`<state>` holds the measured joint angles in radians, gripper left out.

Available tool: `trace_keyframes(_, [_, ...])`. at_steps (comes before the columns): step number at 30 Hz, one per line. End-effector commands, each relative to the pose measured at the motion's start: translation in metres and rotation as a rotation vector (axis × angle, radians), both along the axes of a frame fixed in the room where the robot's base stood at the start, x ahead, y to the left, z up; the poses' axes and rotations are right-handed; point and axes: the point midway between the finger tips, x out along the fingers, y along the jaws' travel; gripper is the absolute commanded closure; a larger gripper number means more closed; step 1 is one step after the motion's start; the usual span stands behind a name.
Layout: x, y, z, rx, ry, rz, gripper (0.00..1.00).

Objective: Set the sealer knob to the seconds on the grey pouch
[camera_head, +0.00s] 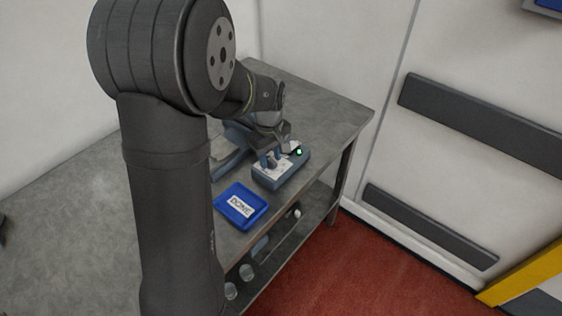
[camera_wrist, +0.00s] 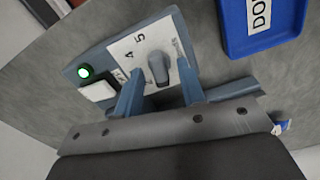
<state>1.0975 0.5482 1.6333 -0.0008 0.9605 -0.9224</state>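The sealer's blue-grey control box (camera_head: 280,179) stands near the table's edge. In the wrist view its white dial plate (camera_wrist: 148,42) shows the numbers 4 and 5, with other marks partly hidden. The grey knob (camera_wrist: 158,68) stands in the middle of the plate. My gripper (camera_wrist: 160,80) is open, one blue finger on each side of the knob's near end, with gaps showing. In the head view my gripper (camera_head: 271,160) is over the box. A green light (camera_wrist: 85,72) glows on the box. I cannot make out the grey pouch or any number on it.
A blue tray (camera_head: 241,206) with a label reading DONE lies beside the box. A white button or block (camera_wrist: 98,91) sits by the green light. Bare grey table (camera_head: 75,225) lies to the left. Small clear items (camera_head: 247,271) stand on a lower shelf.

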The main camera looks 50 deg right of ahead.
Motion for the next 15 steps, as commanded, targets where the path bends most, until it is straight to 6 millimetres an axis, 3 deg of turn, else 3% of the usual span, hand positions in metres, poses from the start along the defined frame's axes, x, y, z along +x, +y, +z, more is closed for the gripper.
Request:
trace_keyframes(6, [0.0,0.0,-0.0002,0.0,0.0,0.0,0.66])
trace_keyframes(11, [0.0,0.0,-0.0001,0.0,0.0,0.0,0.97])
trace_keyframes(15, [0.0,0.0001,0.0,0.0,0.0,-0.003,1.0])
